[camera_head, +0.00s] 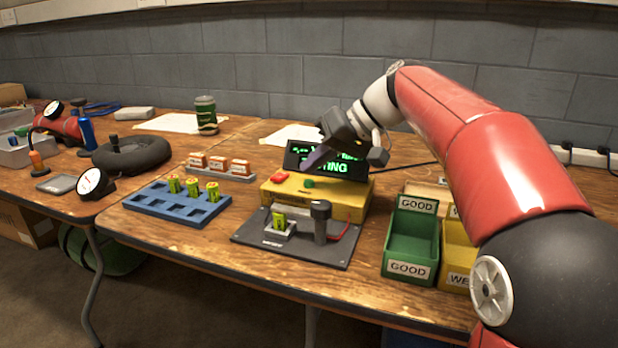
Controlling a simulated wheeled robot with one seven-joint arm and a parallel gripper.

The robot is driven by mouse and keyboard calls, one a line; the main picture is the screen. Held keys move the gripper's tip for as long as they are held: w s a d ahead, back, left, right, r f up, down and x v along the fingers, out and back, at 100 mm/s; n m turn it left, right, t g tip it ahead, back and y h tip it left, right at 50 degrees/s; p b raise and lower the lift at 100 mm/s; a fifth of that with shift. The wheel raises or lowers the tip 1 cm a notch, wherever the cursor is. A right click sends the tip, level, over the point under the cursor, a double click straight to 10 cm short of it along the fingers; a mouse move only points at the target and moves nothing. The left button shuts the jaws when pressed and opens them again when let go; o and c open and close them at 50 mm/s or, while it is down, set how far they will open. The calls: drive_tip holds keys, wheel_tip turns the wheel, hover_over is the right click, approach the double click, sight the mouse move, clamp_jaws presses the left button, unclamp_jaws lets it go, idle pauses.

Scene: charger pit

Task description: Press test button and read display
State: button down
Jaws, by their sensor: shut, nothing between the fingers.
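A yellow tester box (330,194) stands on the wooden table with a red button (279,176) and a green button (308,183) on top. Its black display (345,171) stands behind, lit with green text. The lower line ends in "TING"; my gripper hides part of the text. My gripper (306,168) is shut and empty, its fingers pointing down-left just above the green button. I cannot tell if they touch it. A yellow-green battery (280,221) sits in a small holder on the dark plate (282,253) in front, beside a black-topped post (320,218).
A blue tray (150,210) holds several batteries at left. Orange-and-white boxes (218,163) stand on a rack behind it. A green bin (408,269) marked GOOD and a yellow bin (457,276) are at right, close under my arm.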

sight(315, 187)
wheel_tip(315, 187, up, 5)
drive_tip(key=p, duration=0.4)
idle(0.8)
